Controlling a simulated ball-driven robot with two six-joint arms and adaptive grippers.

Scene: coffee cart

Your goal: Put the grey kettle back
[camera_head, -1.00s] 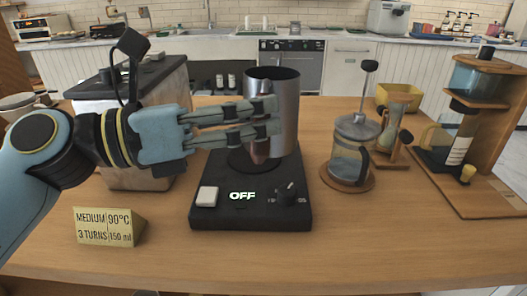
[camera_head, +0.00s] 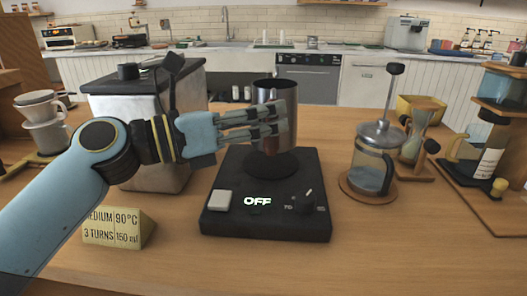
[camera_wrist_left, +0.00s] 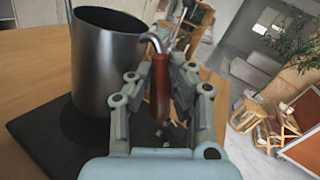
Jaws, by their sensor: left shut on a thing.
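The grey kettle (camera_head: 284,97) is a metal cylinder, upright over the black kettle base (camera_head: 228,222), whose display reads OFF. My left gripper (camera_head: 280,118) reaches in from the left, in front of the kettle. In the left wrist view its fingers (camera_wrist_left: 160,82) are shut on the kettle's brown handle (camera_wrist_left: 160,90). The kettle body (camera_wrist_left: 103,60) stands left of the fingers there, over the base's round plate. I cannot tell whether its bottom touches the plate. The right gripper is not in view.
A French press (camera_head: 374,165) on a round wooden coaster stands right of the base. A boxy metal container (camera_head: 150,145) is behind my left arm. A yellow sign (camera_head: 118,228) sits at front left. The wooden table's (camera_head: 380,255) front right is clear.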

